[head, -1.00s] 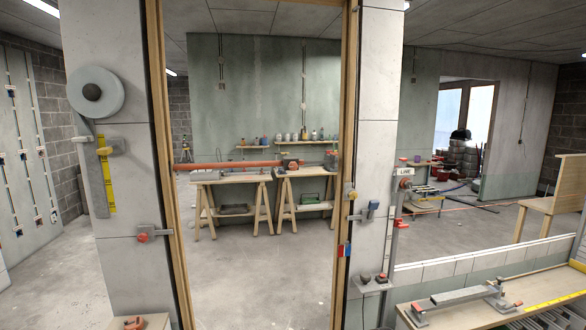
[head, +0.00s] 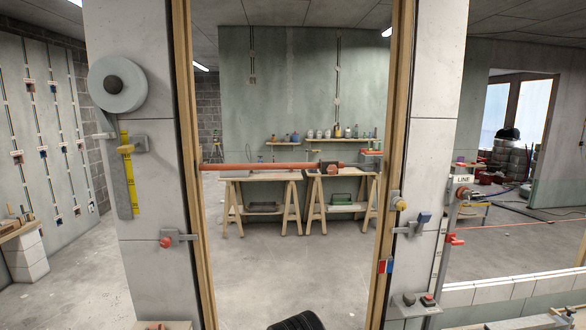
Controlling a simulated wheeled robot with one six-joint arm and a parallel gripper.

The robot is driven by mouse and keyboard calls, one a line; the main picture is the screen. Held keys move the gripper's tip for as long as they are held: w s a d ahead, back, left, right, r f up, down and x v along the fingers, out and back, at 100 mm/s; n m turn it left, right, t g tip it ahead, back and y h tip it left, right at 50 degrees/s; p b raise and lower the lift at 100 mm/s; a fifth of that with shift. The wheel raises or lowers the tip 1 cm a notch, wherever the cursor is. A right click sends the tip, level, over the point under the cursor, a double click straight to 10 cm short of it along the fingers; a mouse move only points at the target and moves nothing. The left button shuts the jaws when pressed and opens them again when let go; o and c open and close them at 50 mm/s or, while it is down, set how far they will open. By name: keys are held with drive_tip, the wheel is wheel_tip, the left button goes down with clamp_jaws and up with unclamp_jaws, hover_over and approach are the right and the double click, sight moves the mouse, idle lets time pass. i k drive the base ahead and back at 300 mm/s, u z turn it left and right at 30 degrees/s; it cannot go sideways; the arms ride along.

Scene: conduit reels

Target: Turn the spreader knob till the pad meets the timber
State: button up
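An orange-red spreader bar (head: 265,167) lies level across the doorway between the left timber post (head: 190,130) and the right timber post (head: 393,125). Its left end appears to reach the left post. A dark block (head: 328,169), perhaps the knob housing, is near its right end. I cannot make out the pad, or whether there is a gap to the right post. A dark ribbed shape shows at the bottom edge and may be part of my arm. The fingers of my gripper are not in view.
Two trestle benches (head: 258,175) stand beyond the doorway, with clear floor in front. A reel (head: 130,85) and a yellow-marked gauge hang on the left pier. Small clamps stick out from both piers. A low tiled wall (head: 515,287) runs at right.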

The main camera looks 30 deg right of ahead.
sight(332, 170)
drive_tip(key=z, duration=0.1)
drive_tip(key=i, duration=1)
drive_tip(key=z, duration=0.45)
